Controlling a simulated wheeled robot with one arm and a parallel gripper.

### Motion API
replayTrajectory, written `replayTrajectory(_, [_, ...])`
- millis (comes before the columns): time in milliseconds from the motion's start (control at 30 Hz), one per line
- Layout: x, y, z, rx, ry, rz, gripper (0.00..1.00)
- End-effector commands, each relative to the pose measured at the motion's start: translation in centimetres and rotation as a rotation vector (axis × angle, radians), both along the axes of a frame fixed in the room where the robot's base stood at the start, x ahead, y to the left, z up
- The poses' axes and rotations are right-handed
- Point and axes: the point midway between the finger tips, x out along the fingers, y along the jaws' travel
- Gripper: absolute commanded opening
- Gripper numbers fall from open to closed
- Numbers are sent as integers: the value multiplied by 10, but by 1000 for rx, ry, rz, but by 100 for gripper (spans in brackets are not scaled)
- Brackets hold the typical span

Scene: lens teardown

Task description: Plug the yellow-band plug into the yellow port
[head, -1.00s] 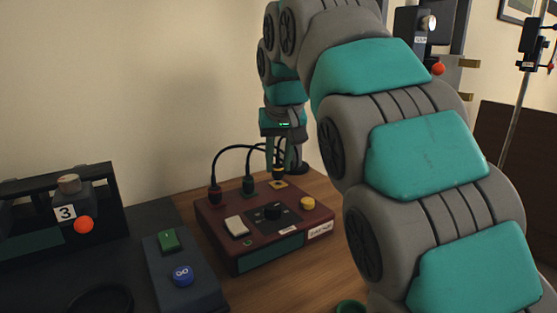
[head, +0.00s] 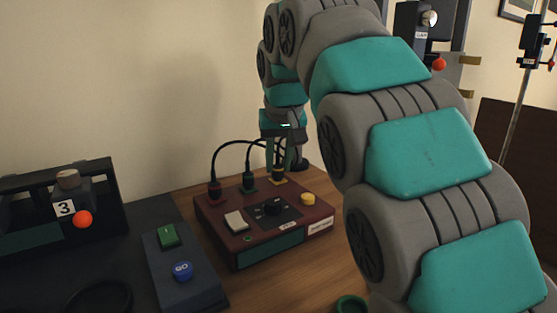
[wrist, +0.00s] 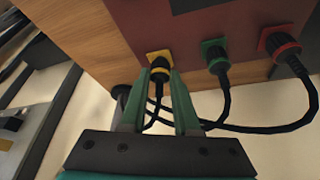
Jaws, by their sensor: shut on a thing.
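The yellow-band plug (wrist: 160,69) is black with a yellow ring and a black cable. My gripper (wrist: 159,80) is shut on it, with one green finger on each side. In the wrist view the plug's nose meets the yellow port (wrist: 156,54), a square yellow plate near the corner of the dark red box (wrist: 135,22). In the head view the plug (head: 278,171) stands upright right over the yellow port (head: 278,181), between my fingers (head: 281,163). The plug hides the port's hole, and I cannot tell how deep it sits.
A green plug (wrist: 216,60) and a red plug (wrist: 279,45) sit in ports beside it, their cables looping behind my fingers. The box has a white switch (head: 236,221), a black knob (head: 272,208) and a yellow button (head: 307,199). A dark bench unit (head: 170,260) stands left.

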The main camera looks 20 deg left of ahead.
Motion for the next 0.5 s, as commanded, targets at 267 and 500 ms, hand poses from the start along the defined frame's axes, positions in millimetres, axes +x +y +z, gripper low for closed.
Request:
replayTrajectory(267, [0,0,-1,0,0,0,52])
replayTrajectory(500, [0,0,-1,0,1,0,65])
